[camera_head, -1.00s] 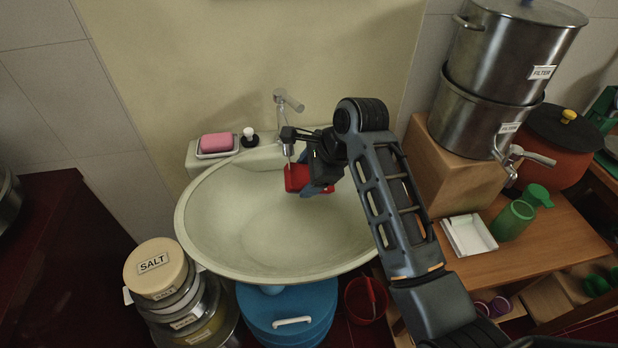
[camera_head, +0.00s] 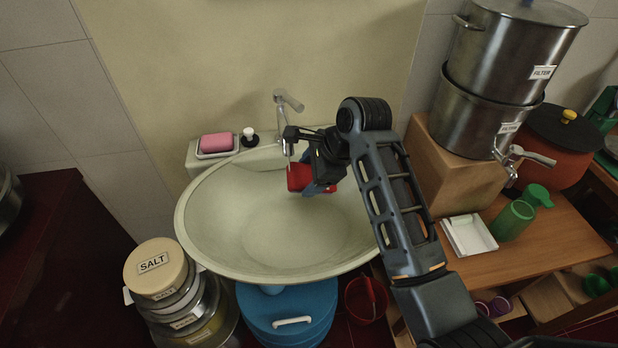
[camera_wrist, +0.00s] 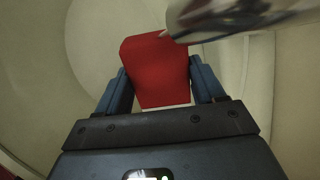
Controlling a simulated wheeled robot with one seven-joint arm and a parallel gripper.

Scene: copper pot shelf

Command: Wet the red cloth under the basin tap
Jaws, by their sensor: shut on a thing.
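The red cloth (camera_head: 298,177) is between the fingers of my gripper (camera_head: 316,188), over the back part of the pale basin (camera_head: 225,250). In the wrist view the cloth (camera_wrist: 155,72) shows as a folded red block, with a blue-grey finger of my gripper (camera_wrist: 158,92) on either side. The chrome basin tap (camera_head: 284,110) rises behind the basin. Its spout end (camera_wrist: 215,15) crosses the top right of the wrist view, close over the cloth's far corner. I cannot make out a water stream.
Pink soap (camera_head: 216,142) in a dish and a small dark bottle with a white top (camera_head: 249,136) stand on the basin's back left ledge. Steel pots (camera_head: 508,60) stand on a wooden block (camera_head: 450,165) at the right. The basin's front is clear.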

